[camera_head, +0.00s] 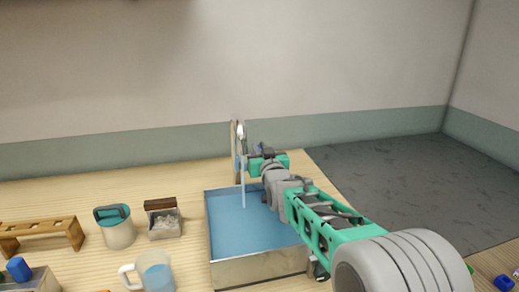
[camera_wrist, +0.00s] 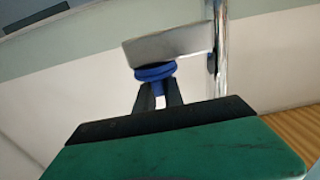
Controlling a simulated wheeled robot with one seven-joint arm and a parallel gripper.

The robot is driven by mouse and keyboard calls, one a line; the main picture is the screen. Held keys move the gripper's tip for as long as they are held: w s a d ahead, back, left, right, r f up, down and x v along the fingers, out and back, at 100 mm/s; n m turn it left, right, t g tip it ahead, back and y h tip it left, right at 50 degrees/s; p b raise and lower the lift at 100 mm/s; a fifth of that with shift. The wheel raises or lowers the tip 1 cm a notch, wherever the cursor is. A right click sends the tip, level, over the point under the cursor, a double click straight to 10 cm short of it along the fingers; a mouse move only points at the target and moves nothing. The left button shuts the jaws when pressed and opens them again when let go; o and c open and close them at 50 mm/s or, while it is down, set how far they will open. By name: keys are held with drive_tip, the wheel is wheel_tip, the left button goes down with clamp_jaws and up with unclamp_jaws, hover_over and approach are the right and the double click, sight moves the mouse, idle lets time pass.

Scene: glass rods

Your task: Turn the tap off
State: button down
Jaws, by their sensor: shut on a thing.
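The tap (camera_head: 240,136) is a tall metal spout behind the basin (camera_head: 255,272). A thin stream of water (camera_head: 243,192) runs from it into the basin, which holds blue water. In the wrist view the tap's metal pipe (camera_wrist: 221,60) stands to the right of a blue round tap handle (camera_wrist: 155,71) with a pale metal piece above it. My gripper (camera_wrist: 158,90) is shut on the blue handle, its dark fingertips against its underside. In the head view my gripper (camera_head: 254,153) is beside the tap, and the handle is mostly hidden there.
A mug of water (camera_head: 156,274), a jug with a teal lid (camera_head: 117,228), a small box of clear pieces (camera_head: 164,222) and a wooden rack (camera_head: 40,231) stand left of the basin. A dark grey surface (camera_head: 420,180) to the right is largely clear.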

drive_tip(key=shift+a+f+h+b, duration=0.1)
drive_tip(key=shift+f+h+b, duration=0.05)
drive_tip(key=shift+h+b, duration=0.2)
drive_tip(key=m+h+b, duration=0.2)
drive_tip(key=h+b, duration=0.1)
drive_tip(key=shift+a+f+m, duration=0.15)
drive_tip(key=shift+f+m, duration=0.05)
drive_tip(key=shift+m, duration=0.1)
drive_tip(key=m+h+b, duration=0.1)
drive_tip(key=m+h, duration=0.1)
drive_tip(key=h, duration=0.2)
drive_tip(key=shift+r+m+h+b, duration=0.1)
drive_tip(key=shift+m+h+b, duration=0.25)
drive_tip(key=shift+m, duration=0.05)
drive_tip(key=m+g+h+p, duration=0.1)
drive_tip(key=h, duration=0.1)
drive_tip(key=m+h+p, duration=0.1)
drive_tip(key=shift+r+m+g+h, duration=0.3)
drive_tip(key=shift+r+g+h, duration=0.05)
drive_tip(key=shift+g+h, duration=0.05)
drive_tip(key=m+g+h+p, duration=0.1)
drive_tip(key=p, duration=0.1)
drive_tip(key=shift+h+p, duration=0.3)
drive_tip(key=shift+h, duration=0.1)
drive_tip(key=shift+m+g+h+p, duration=0.5)
drive_tip(key=shift+m+p, duration=0.05)
drive_tip(key=shift+m, duration=0.05)
drive_tip(key=shift+d+f, duration=0.15)
drive_tip(key=shift+d, duration=0.05)
